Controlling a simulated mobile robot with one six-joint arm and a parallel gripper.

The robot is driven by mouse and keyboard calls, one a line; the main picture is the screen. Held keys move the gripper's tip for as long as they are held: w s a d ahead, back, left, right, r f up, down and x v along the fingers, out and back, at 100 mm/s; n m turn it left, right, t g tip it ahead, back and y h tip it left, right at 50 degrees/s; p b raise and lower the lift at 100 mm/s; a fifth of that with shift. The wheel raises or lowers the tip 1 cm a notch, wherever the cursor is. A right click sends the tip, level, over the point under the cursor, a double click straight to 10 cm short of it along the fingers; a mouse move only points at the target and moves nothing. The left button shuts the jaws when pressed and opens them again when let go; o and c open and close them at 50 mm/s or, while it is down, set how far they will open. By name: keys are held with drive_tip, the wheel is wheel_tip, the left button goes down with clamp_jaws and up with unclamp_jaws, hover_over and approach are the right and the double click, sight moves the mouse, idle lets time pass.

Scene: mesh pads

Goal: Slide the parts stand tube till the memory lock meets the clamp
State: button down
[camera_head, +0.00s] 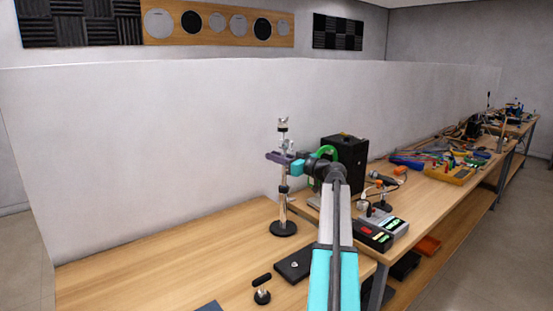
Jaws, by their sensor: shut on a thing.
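The parts stand stands upright on the wooden bench, on a round black base (284,228). Its chrome lower tube (283,207) rises to a dark collar (283,189), which looks like the clamp. The thinner upper tube (283,173) comes out above the collar. My gripper (279,156), with purple fingers, is shut around the upper part of the stand, well above the collar. Chrome fittings (286,142) show just above the fingers, and a chrome top piece (283,124) is at the tip. The memory lock is too small to tell apart, and the fingers hide part of the tube.
A black speaker-like box (345,165) stands behind my arm. A flat black pad (294,264) and a small round-based item (262,296) lie in front of the stand. Devices with green lights (383,230) are to the right. Bench left of the stand is clear.

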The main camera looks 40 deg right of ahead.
drive_tip(key=shift+f, duration=0.2)
drive_tip(key=c, duration=1.7)
unclamp_jaws()
drive_tip(key=shift+o, duration=0.2)
drive_tip(key=shift+s, duration=0.1)
drive_tip(key=s+d+b, duration=0.1)
drive_tip(key=s+b, duration=0.1)
drive_tip(key=s, duration=1.1)
drive_tip(key=shift+s+b, duration=0.3)
drive_tip(key=shift+s, duration=0.05)
drive_tip(key=shift+d, duration=0.1)
